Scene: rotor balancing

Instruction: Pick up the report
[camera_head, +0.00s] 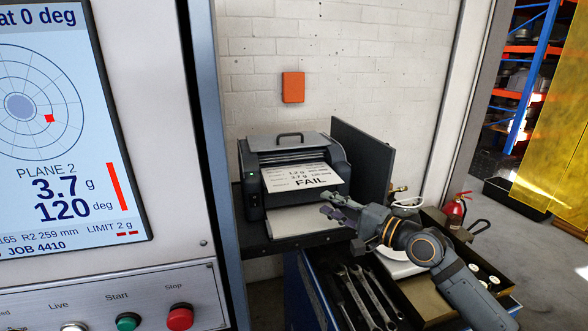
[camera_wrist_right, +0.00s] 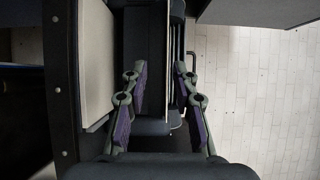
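The report (camera_head: 300,177) is a white printed sheet marked FAIL. It sticks out of the front of a dark printer (camera_head: 290,150) and slopes down toward me. My right gripper (camera_head: 328,203) is just in front of the sheet's lower right edge, above the printer's pale tray (camera_head: 290,222). In the right wrist view its two fingers (camera_wrist_right: 160,88) are apart, with the dark printer front beyond them. I cannot tell there whether the sheet lies between them; no firm hold shows. My left gripper is not in view.
A balancing machine's screen (camera_head: 50,130) and a panel with buttons (camera_head: 120,305) fill the left side. Wrenches (camera_head: 365,295) lie in a tool drawer under my right arm. A dark panel (camera_head: 362,160) stands right of the printer. A red extinguisher (camera_head: 455,208) is farther right.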

